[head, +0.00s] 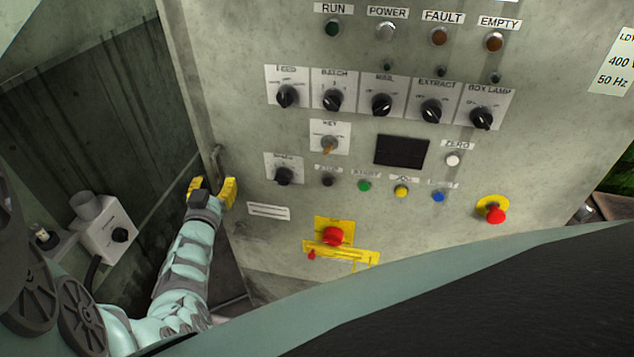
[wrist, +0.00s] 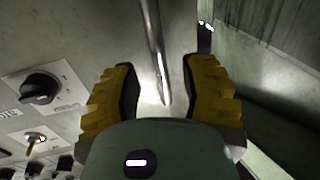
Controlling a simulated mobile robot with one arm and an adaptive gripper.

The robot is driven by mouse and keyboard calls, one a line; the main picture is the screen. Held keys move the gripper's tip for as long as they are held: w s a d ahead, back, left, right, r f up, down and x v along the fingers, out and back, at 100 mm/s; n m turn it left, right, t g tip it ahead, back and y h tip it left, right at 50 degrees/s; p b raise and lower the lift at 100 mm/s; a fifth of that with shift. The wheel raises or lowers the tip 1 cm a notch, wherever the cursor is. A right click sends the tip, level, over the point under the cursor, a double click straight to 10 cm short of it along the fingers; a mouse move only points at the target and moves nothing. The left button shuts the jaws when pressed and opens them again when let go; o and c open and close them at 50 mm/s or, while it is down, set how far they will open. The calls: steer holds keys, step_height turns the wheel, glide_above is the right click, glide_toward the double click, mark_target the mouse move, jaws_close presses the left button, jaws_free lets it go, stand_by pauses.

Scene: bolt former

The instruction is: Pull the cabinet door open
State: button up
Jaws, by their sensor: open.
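The cabinet door (head: 270,230) is a grey-green panel covered with knobs, buttons and lamps. Its metal bar handle (head: 216,158) stands upright near the door's left edge. My gripper (head: 211,184), with yellow fingers, is at the handle's lower part. In the wrist view my gripper (wrist: 160,90) is open, with one finger on each side of the handle (wrist: 153,45). The handle's lower end lies between the fingers, with visible gaps to both. I cannot tell from these views whether the fingers touch it in depth.
A dark recess (head: 100,120) lies left of the door edge. A small grey box with a knob (head: 108,232) sits at lower left. A red button on a yellow plate (head: 333,236) and a red emergency button (head: 495,215) stick out from the door.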

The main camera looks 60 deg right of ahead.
steer(key=shift+b+x, duration=0.4)
steer(key=shift+x, duration=0.9)
jaws_close()
steer(key=shift+a, duration=0.1)
